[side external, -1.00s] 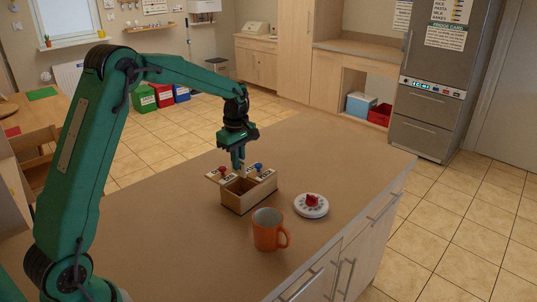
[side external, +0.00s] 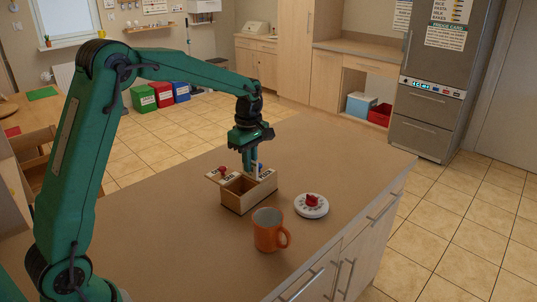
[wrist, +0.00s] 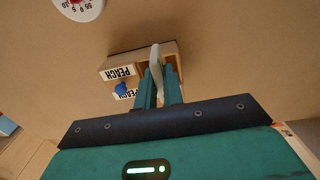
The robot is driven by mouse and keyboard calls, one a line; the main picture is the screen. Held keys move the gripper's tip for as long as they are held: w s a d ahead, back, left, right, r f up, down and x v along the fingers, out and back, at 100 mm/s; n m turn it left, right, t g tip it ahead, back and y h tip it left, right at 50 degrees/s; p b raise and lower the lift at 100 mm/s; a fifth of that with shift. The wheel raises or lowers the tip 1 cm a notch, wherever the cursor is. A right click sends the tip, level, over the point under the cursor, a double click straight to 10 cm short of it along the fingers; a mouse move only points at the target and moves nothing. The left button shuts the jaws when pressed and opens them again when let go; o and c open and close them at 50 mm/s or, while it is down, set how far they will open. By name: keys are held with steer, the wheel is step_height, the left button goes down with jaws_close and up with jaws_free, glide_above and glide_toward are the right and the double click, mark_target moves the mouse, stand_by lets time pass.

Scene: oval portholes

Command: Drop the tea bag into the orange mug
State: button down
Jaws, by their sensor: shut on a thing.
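My gripper (side external: 251,166) is over the wooden tea box (side external: 240,199), with its fingers pointing down. In the wrist view its fingers (wrist: 159,84) are shut on a thin, pale flat piece that appears to be the tea bag (wrist: 156,58). In the side view the tea bag is a small light sliver at the fingertips, partly hidden by them. The orange mug (side external: 268,230) stands upright on the counter in front of the box, its opening facing up and its handle to the right. The mug is not visible in the wrist view.
A white round timer (side external: 311,206) with a red knob lies right of the box. The brown counter (side external: 180,235) is clear left of the mug.

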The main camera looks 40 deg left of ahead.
steer(key=s+d+r, duration=0.2)
steer(key=d, duration=0.5)
steer(key=s+d+r, duration=0.3)
steer(key=d, duration=0.3)
steer(key=shift+d+r, duration=0.3)
steer(key=shift+d, duration=0.1)
steer(key=shift+f, duration=0.15)
steer(key=shift+f, duration=2.85)
steer(key=c, duration=1.5)
jaws_free()
steer(key=shift+o, duration=0.2)
steer(key=shift+r, duration=0.1)
